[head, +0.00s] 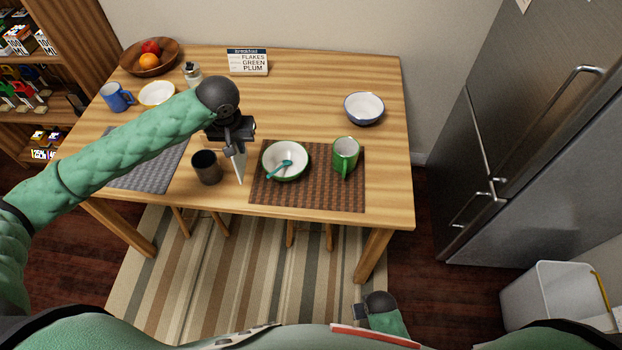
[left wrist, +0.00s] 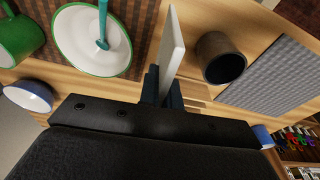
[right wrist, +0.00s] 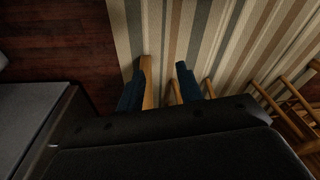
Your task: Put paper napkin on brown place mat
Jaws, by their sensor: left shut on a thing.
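My left gripper (head: 236,143) is shut on the white paper napkin (head: 238,168), which hangs down below the fingers, narrow side on in the head view. In the left wrist view the napkin (left wrist: 172,45) stands between the fingers (left wrist: 162,88). The brown place mat (head: 330,191) lies on the table just right of the napkin. On it are a green-rimmed white bowl (head: 284,160) with a teal spoon (head: 280,167) and a green mug (head: 345,155). My right gripper (right wrist: 160,85) has its fingers apart and empty, away from the table top.
A dark cup (head: 207,168) stands just left of the napkin, beside a grey place mat (head: 150,170). A blue-rimmed bowl (head: 364,108) is at the right. A menu sign (head: 247,62), fruit bowl (head: 150,58) and blue mug (head: 117,97) stand farther back.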

